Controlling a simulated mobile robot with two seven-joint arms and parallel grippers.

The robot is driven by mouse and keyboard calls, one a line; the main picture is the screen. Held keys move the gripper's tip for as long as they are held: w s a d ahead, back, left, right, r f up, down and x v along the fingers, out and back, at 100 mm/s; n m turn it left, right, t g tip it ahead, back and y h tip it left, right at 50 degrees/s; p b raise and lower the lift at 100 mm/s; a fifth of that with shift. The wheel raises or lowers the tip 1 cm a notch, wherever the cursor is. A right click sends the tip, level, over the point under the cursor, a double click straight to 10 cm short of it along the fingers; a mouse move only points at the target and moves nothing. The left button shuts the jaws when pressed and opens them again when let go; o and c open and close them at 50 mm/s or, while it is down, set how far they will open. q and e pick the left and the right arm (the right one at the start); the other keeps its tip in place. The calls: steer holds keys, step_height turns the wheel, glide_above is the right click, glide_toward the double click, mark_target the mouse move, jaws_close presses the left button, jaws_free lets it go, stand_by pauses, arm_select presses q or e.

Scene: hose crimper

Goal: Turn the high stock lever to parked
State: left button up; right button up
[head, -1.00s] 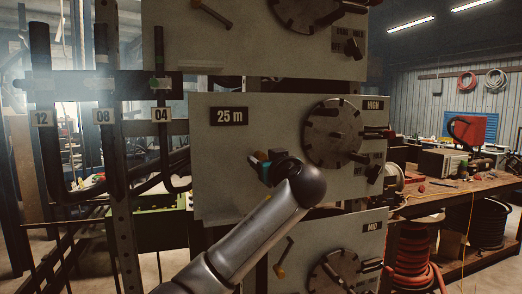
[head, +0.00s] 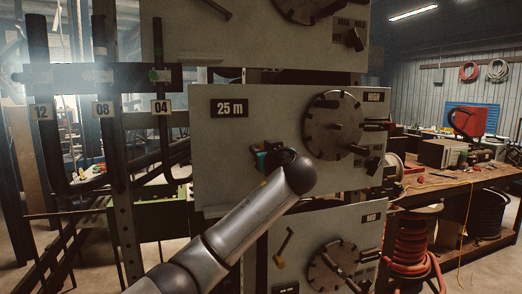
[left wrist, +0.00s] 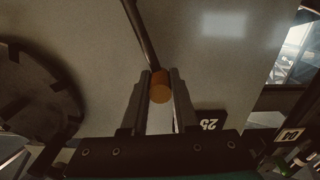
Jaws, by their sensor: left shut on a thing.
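The high stock panel (head: 225,165) carries a "HIGH" label and a "25 m" label in the head view. Its stock lever shows in the left wrist view as a dark rod (left wrist: 140,32) ending in an orange knob (left wrist: 160,93). My left gripper (left wrist: 160,78) is shut on that knob, one finger on each side. In the head view my left gripper (head: 256,149) is at the panel, left of the notched dial, and my wrist hides most of the lever. The lever's pivot and any parked mark cannot be made out. My right gripper is not in view.
The notched dial (head: 333,125) and a black-knobbed switch (head: 372,164) sit right of my gripper. The mid panel (head: 313,222) below has its own orange-tipped lever (head: 279,260). Hooked pipes (head: 115,130) stand left. A workbench (head: 440,190) is at right.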

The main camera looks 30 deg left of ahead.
arm_select(q)
jaws_close()
stand_by(0.8)
steer(key=shift+s+a+f+n+b, duration=0.15)
steer(key=shift+f+n+b, duration=0.15)
steer(key=shift+b, duration=0.55)
steer(key=n+b, duration=0.1)
steer(key=b, duration=0.2)
steer(key=s+a+f+n+b, duration=0.1)
steer(key=n+b, duration=0.1)
steer(key=b, duration=0.1)
steer(key=s+a+f+n+b, duration=0.1)
steer(key=n+b, duration=0.1)
steer(key=b, duration=0.2)
steer(key=shift+s+f, duration=0.25)
steer(key=shift+s+a+f+n+b, duration=0.2)
steer(key=shift+f+n+b, duration=0.1)
steer(key=shift+n+b, duration=0.4)
steer(key=shift+s+a+f+n+b, duration=0.2)
steer(key=shift+f+n+b, duration=0.1)
steer(key=shift+n+b, duration=0.35)
steer(key=o, duration=0.7)
jaws_free()
steer(key=shift+r, duration=0.1)
